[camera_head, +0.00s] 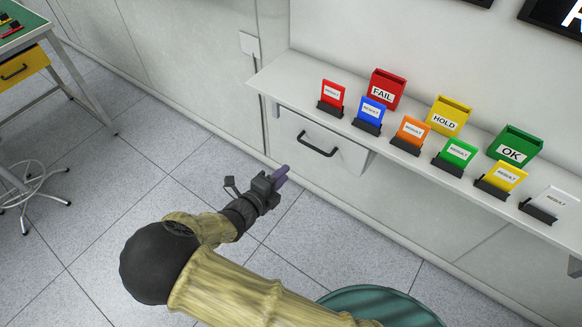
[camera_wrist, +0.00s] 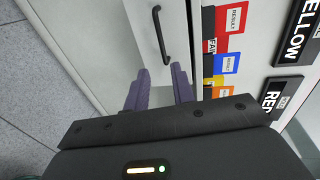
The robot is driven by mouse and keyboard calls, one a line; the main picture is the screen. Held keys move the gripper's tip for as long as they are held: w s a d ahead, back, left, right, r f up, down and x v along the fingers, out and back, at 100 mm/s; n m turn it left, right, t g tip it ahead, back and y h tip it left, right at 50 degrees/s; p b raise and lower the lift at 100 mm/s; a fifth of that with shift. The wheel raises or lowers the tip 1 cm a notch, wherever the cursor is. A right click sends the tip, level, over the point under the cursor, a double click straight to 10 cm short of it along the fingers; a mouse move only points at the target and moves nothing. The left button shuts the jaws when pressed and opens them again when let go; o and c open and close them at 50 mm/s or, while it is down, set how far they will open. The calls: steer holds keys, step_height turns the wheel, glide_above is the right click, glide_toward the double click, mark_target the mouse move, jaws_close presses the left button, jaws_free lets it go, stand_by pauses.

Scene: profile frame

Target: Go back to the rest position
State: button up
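My gripper (camera_head: 281,175) is out in front of the white cabinet, over the grey floor in the head view. In the wrist view its two purple fingers (camera_wrist: 160,85) stand apart with a gap between them, and nothing is held. The fingers point toward the cabinet drawer with the dark handle (camera_wrist: 162,35). The same drawer handle (camera_head: 317,145) shows to the upper right of my gripper in the head view. I cannot tell the exact distance between the fingers and the drawer.
A white shelf (camera_head: 275,82) carries several coloured RESULT cards in black stands. Behind them are a red FAIL box (camera_head: 388,85), a yellow HOLD box (camera_head: 450,115) and a green OK box (camera_head: 515,147). A stool (camera_head: 30,190) and table stand at left. Floor (camera_head: 120,170) between is clear.

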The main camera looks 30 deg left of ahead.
steer(key=shift+s+r, duration=0.1)
steer(key=shift+s, duration=0.4)
steer(key=w+d+r+m+g+h+p, duration=0.1)
steer(key=w+d+r+m+g+h, duration=0.15)
steer(key=d+m+g, duration=0.65)
steer(key=w+d+r+m+g+h+p, duration=0.1)
steer(key=d+r+m+g+h+p, duration=0.15)
steer(key=d+m, duration=1.3)
steer(key=s+d+r+m+y+p, duration=0.1)
steer(key=d+r+m, duration=0.6)
steer(key=m, duration=0.7)
steer(key=s+d+r+m+g+y+p, duration=0.1)
steer(key=s+d+r+m+y, duration=0.3)
steer(key=m, duration=0.9)
steer(key=d+r+y, duration=0.2)
steer(key=d+r, duration=0.1)
steer(key=d, duration=0.1)
steer(key=shift+s+d+r+m, duration=0.2)
steer(key=shift+s+d+m, duration=0.1)
steer(key=shift+s+m, duration=0.05)
